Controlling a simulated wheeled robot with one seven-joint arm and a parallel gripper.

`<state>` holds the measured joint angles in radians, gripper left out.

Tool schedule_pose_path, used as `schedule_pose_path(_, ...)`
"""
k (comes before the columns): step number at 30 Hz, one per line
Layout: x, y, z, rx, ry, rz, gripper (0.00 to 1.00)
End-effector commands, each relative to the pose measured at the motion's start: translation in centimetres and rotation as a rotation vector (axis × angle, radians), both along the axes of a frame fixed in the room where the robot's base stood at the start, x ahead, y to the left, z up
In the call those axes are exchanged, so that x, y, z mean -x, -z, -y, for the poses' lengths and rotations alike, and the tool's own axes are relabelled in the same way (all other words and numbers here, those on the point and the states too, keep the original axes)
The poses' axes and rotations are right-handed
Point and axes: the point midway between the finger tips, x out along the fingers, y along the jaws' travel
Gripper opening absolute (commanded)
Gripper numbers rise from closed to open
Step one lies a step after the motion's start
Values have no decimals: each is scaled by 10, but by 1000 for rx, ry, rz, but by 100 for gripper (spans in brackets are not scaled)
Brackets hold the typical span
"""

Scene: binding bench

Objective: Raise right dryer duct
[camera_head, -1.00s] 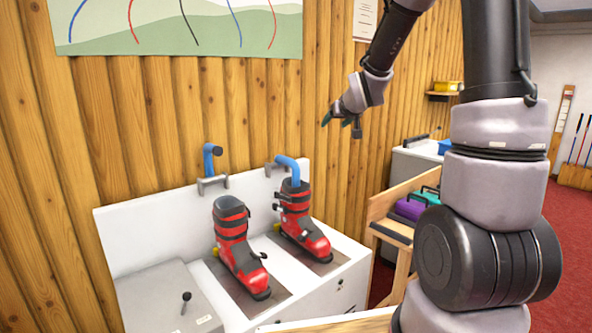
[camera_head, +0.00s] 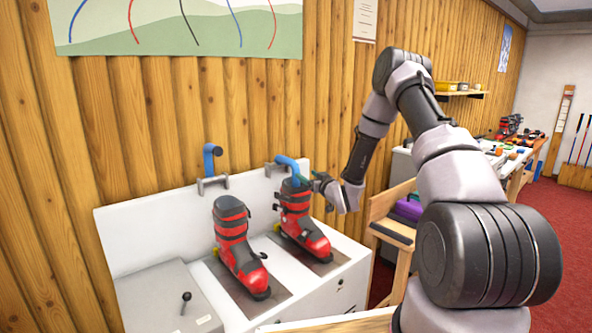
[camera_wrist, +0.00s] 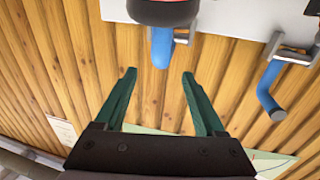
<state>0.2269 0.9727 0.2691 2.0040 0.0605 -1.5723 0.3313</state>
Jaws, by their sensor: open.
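The right dryer duct (camera_head: 290,168) is a blue bent tube on the white dryer's back panel. It leans forward, with its end at the top of the right red boot (camera_head: 298,215). My gripper (camera_head: 310,180) is just right of this duct and boot, with its fingers partly unclear in the head view. In the wrist view, my gripper (camera_wrist: 159,74) has two green fingers spread open with nothing between the tips. The right duct (camera_wrist: 161,48) lies just beyond the gap, roughly centred. A dark boot edge shows above it.
The left duct (camera_head: 209,160) stands up behind the left red boot (camera_head: 236,245); it also shows in the wrist view (camera_wrist: 268,90). The dryer (camera_head: 150,245) has a grey lid with a knob. A wooden bench (camera_head: 385,215) stands right of it. The plank wall is close behind.

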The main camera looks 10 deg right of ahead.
Motion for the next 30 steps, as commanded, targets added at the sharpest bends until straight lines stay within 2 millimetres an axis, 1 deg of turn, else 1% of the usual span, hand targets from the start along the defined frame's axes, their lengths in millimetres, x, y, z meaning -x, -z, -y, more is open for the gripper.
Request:
schedule_pose_path(9,-56,0,-20,1,-1,0,72)
schedule_pose_path(12,-71,-1,-25,0,-1,0,72)
schedule_pose_path(15,-82,0,-29,0,-1,-1,72)
schedule_pose_path(21,-92,0,-32,1,0,-2,72)
schedule_pose_path(28,-92,-1,-32,1,0,-2,72)
schedule_pose_path(29,-92,-1,-32,1,0,-2,60)
schedule_pose_path(30,-92,-1,-32,1,0,-2,45)
